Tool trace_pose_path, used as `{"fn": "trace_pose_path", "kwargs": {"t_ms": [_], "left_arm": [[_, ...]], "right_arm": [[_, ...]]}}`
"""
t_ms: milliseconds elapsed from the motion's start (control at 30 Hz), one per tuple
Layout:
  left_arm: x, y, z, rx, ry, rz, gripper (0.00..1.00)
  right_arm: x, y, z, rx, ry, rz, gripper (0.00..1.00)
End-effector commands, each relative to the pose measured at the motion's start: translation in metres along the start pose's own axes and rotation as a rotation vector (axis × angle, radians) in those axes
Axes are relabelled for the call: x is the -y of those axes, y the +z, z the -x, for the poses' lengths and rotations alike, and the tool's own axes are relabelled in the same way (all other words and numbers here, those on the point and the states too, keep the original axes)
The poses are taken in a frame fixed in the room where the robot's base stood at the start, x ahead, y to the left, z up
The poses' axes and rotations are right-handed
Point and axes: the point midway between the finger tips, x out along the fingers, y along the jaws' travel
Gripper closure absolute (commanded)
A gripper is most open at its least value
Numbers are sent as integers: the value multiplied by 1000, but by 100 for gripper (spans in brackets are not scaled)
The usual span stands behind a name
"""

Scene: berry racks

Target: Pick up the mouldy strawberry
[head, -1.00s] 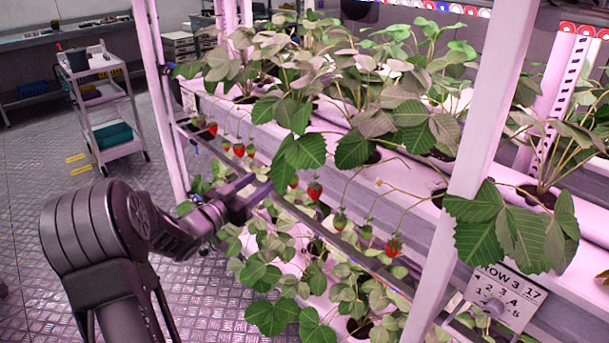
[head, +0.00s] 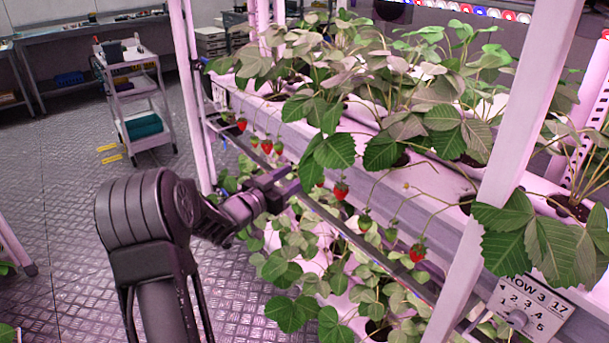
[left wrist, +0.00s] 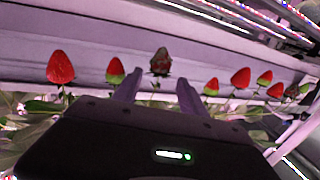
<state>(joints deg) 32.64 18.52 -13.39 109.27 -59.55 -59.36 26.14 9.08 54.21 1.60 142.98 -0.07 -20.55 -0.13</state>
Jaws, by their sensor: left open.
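The mouldy strawberry (left wrist: 160,61) is dark brown-grey and shows in the left wrist view, just beyond the gap between my left gripper's fingertips (left wrist: 160,82). The fingers are apart with nothing between them. The berry appears a little beyond the tips, apart from them. In the head view my left gripper (head: 286,186) is at the rack's front, beside the hanging berries; I cannot make out the mouldy berry there. My right gripper is not in view.
Red strawberries (left wrist: 60,67) and part-green ones (left wrist: 115,71) hang on both sides. Another dark berry (left wrist: 292,90) hangs at far right. A white post (head: 513,150) and leafy plants (head: 330,150) stand close by. A trolley (head: 138,98) stands on open floor at left.

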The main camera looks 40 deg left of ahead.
Motion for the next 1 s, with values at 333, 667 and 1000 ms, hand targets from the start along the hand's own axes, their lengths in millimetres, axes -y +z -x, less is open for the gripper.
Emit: {"fn": "trace_pose_path", "kwargs": {"t_ms": [333, 667, 1000], "left_arm": [[-2, 1, -43, 0, 1, 0, 51], [-2, 1, -44, 0, 0, 0, 51], [-2, 1, -43, 0, 0, -1, 56]], "right_arm": [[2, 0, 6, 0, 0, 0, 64], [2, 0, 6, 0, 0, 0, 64], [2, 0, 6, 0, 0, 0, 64]]}}
